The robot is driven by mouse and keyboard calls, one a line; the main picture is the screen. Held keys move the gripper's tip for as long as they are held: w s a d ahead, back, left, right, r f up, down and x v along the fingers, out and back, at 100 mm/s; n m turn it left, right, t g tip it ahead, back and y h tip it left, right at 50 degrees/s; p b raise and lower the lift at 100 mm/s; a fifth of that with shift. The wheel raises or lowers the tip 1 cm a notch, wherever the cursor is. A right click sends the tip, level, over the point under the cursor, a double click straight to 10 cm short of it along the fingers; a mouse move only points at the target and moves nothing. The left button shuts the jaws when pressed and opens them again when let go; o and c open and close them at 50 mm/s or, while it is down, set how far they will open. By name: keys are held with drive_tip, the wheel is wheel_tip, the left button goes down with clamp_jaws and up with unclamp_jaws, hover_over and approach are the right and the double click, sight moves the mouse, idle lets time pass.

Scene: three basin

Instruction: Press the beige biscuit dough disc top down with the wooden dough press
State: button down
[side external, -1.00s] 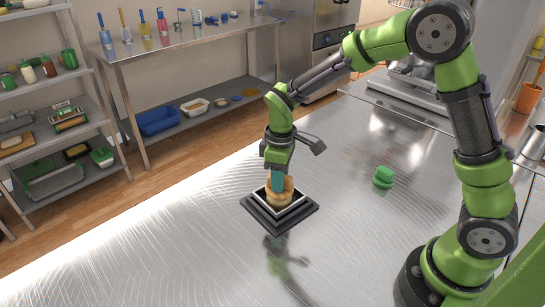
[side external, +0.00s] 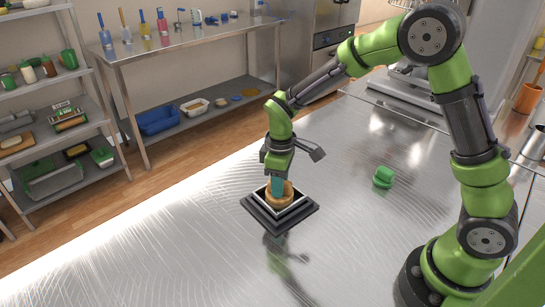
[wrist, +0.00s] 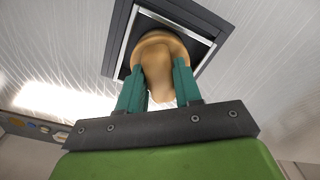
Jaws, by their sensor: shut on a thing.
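The wooden dough press (side external: 279,196) is upright over the middle of a black square stand (side external: 250,206) with a light inner edge. My gripper (side external: 279,184) points down and is shut on the press. In the wrist view my teal fingers (wrist: 158,92) grip the tan wooden handle (wrist: 157,72) from both sides. The press's round base (wrist: 178,45) lies inside the stand's square frame (wrist: 118,50). The beige biscuit dough disc is not visible; the press and the frame hide whatever is beneath.
A small green block-like object (side external: 383,176) sits on the steel table (side external: 345,235) to the right of the stand. The table around the stand is clear. A back bench (side external: 190,45) and a shelf rack (side external: 50,100) stand off to the left.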

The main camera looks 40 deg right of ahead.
drive_tip(key=shift+r, duration=1.55)
drive_tip(key=shift+f, duration=0.15)
drive_tip(key=shift+f, duration=1.65)
drive_tip(key=shift+r, duration=1.45)
drive_tip(key=shift+r, duration=0.15)
